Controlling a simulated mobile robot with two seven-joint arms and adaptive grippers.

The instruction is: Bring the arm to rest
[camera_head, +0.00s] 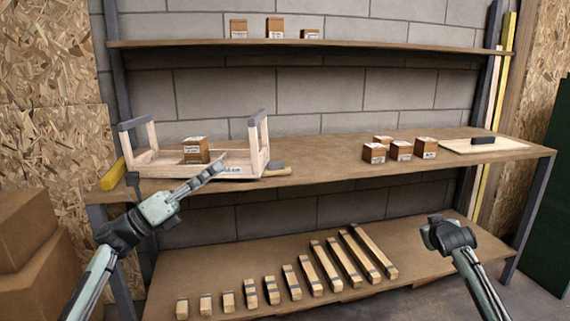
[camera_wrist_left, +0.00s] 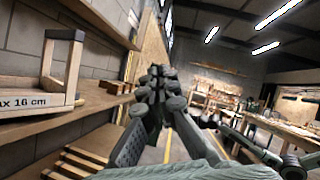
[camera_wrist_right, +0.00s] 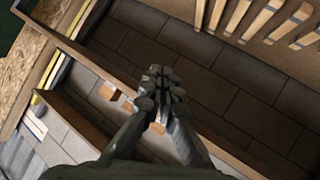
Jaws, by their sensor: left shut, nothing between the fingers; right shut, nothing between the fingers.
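My left arm comes in from the left in the head view. Its gripper (camera_head: 213,171) is shut and empty, in front of the workbench's left part, near a wooden frame (camera_head: 238,172) with grey-topped uprights. In the left wrist view the left gripper's fingers (camera_wrist_left: 158,75) are together with nothing between them. My right arm comes in from the lower right of the head view, over the lower shelf's right end; its fingers are hidden there. In the right wrist view the right gripper (camera_wrist_right: 160,76) is shut and empty.
The workbench (camera_head: 320,165) carries several small boxes (camera_head: 400,150) and a board (camera_head: 485,145) with a dark block. A box (camera_head: 195,150) stands at the wooden frame. Wooden bars of rising length lie on the lower shelf (camera_head: 225,262). Cardboard boxes (camera_head: 30,230) stand at the left.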

